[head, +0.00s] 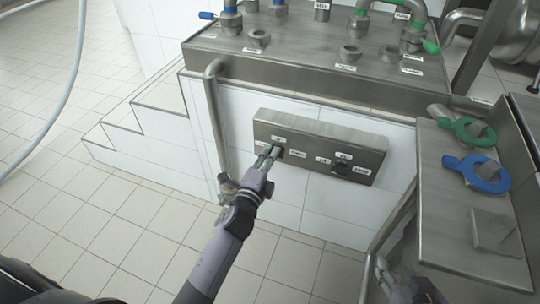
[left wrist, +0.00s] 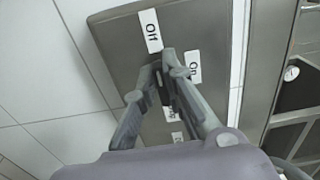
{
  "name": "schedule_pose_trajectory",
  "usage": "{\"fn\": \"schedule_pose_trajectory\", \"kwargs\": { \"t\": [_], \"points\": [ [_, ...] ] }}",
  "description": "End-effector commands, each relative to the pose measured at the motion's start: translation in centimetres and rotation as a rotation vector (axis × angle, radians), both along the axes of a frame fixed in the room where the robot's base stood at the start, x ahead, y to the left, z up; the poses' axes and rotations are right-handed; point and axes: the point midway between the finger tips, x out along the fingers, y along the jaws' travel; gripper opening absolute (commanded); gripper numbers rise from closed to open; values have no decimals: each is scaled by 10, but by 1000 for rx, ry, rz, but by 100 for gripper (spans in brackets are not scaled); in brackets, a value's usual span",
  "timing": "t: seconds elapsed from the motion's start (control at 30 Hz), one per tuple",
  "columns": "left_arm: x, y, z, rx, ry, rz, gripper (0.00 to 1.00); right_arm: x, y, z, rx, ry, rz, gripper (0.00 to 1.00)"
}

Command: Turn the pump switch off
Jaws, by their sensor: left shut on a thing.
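A metal control box (head: 318,128) on the white tiled wall carries two dark rotary switches with small white labels. My left gripper (head: 268,156) is at the left switch (head: 279,152), its fingers shut on the knob. In the left wrist view my left gripper (left wrist: 166,72) closes around the dark knob, mostly hidden between the fingers. An "Off" label (left wrist: 150,30) sits above the fingertips and an "On" label (left wrist: 194,66) to their right. The right switch (head: 342,169) is untouched. My right gripper (head: 392,280) is low at the right, partly cut off; its opening is unclear.
A vertical metal pipe (head: 214,115) stands left of the box, close to my left arm. Tiled steps (head: 145,125) are at left.

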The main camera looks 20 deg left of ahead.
Motion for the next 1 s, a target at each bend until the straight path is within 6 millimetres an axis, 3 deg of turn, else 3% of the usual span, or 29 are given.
{"fn": "schedule_pose_trajectory", "kwargs": {
  "t": [0.37, 0.4, 0.67, 1.0],
  "points": [
    [0, 0, -2, -9, 4, 1, 0, 0, 0, 0, 0, 0, 0, 40],
    [0, 0, -2, -9, 4, 1, 11, 0, 0, 0, -1, 0, -1, 40],
    [0, 0, -1, -7, 2, 1, 29, 0, 0, 0, 0, 0, 0, 40],
    [-2, 0, -1, -6, 1, 0, 30, -2, 0, -3, -2, 7, 3, 40]
  ]
}}
